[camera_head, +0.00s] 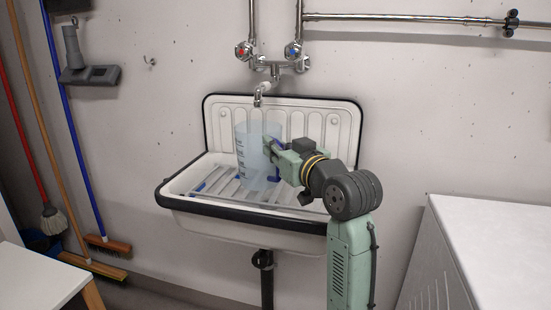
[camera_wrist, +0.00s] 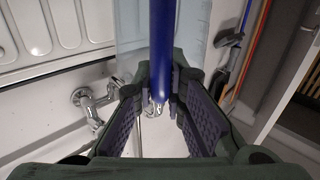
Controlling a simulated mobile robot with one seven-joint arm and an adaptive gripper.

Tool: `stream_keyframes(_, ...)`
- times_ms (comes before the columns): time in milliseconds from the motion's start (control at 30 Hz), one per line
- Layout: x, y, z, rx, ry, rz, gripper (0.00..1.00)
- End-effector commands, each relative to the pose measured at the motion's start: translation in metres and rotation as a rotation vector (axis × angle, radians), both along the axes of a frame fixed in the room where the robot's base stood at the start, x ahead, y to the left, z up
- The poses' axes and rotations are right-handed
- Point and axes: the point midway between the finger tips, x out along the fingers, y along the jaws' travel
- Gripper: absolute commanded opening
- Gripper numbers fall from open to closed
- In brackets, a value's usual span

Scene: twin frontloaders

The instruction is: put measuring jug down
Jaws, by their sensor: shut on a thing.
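The measuring jug (camera_head: 250,158) is translucent pale blue with dark scale marks. It stands upright over the white sink (camera_head: 190,204), below the tap (camera_head: 259,96). I cannot tell whether its base touches the slatted grid in the sink. My gripper (camera_head: 271,150) comes in from the right and is shut on the jug's blue handle. In the wrist view the handle (camera_wrist: 162,40) runs between the two fingers of my gripper (camera_wrist: 158,88), with the pale jug wall (camera_wrist: 195,30) behind it. The fingers hide part of the handle.
The sink's raised back panel (camera_head: 335,130) and dark rim surround the jug. Red and blue tap knobs (camera_head: 293,51) sit above. A white-topped unit (camera_head: 495,240) stands right, a white table (camera_head: 35,280) front left. Brooms and a mop (camera_head: 53,220) lean left.

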Motion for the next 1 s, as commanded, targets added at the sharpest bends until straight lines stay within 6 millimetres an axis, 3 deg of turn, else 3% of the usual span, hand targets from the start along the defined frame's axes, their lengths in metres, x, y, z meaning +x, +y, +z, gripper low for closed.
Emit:
stream_keyframes(233, 0.0, 0.0, -0.031, 0.001, 0.003, 0.001, 0.0)
stream_keyframes(633, 0.0, 0.0, -0.037, 0.0, 0.0, 0.001, 0.0)
stream_keyframes(667, 0.0, 0.0, -0.037, 0.0, 0.001, 0.001, 0.12)
stream_keyframes(1000, 0.0, 0.0, -0.036, 0.0, 0.001, 0.001, 0.32)
